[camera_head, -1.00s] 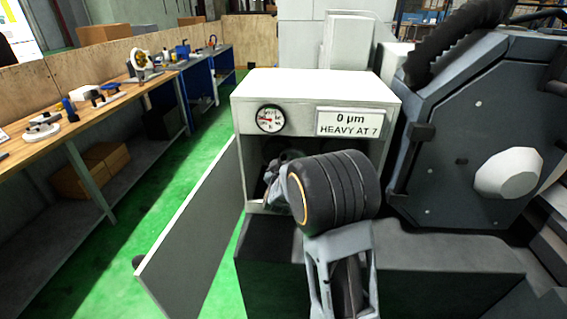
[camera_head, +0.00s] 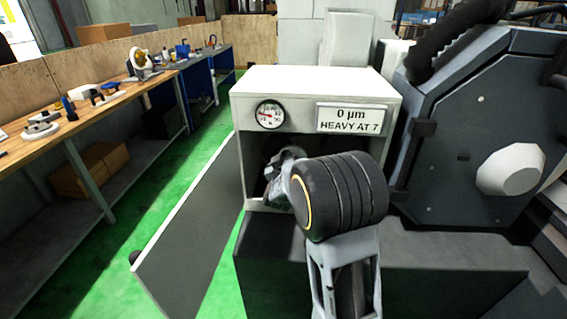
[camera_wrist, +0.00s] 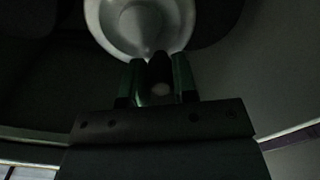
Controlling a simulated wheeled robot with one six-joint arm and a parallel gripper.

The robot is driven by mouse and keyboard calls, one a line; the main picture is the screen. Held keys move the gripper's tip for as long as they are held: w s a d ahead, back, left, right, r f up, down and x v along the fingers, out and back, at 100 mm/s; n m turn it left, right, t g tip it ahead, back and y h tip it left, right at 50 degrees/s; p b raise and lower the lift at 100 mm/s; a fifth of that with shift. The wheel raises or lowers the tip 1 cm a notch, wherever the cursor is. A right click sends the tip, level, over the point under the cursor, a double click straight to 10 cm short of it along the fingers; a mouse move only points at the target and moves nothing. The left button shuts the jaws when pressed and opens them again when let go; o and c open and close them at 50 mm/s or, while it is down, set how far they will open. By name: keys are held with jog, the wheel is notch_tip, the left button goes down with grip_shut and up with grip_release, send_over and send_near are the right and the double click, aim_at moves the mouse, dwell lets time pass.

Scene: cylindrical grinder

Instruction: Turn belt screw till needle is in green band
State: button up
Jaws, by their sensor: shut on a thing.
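The dial gauge (camera_head: 270,114) is on the front of the white cabinet in the head view. Its needle looks red and points left; a green band is too small to make out. My gripper (camera_wrist: 158,78) is inside the open cabinet, mostly hidden behind my wrist in the head view. In the wrist view its two green-edged fingers are shut on a dark, narrow piece, the belt screw (camera_wrist: 159,66). A pale round pulley-like part (camera_wrist: 140,25) is just beyond the fingertips. The screw's turn angle cannot be read.
The white cabinet (camera_head: 310,80) carries a sign (camera_head: 352,119) reading "0 µm HEAVY AT 7". Its grey door (camera_head: 190,225) hangs open to the left. A dark grinder housing (camera_head: 480,130) stands close on the right. A workbench (camera_head: 95,115) runs along the left, with green floor between.

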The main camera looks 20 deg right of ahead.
jog(key=m+b, duration=0.2)
jog(key=b, duration=0.1)
jog(key=d+m+b, duration=0.1)
jog(key=shift+s+r+m+b, duration=0.15)
jog(key=shift+s+m+b, duration=0.15)
jog(key=shift+m, duration=0.1)
jog(key=shift+s+d+r+m+b, duration=0.1)
jog(key=shift+d+r+m+b, duration=0.05)
jog(key=shift+m+b, duration=0.55)
jog(key=shift+d+r+m+b, duration=0.1)
jog(key=shift+m+b, duration=0.6)
jog(key=shift+r, duration=0.1)
jog(key=o, duration=0.9)
jog(key=v, duration=1.3)
jog(key=shift+s+a, duration=0.2)
jog(key=shift+s, duration=0.15)
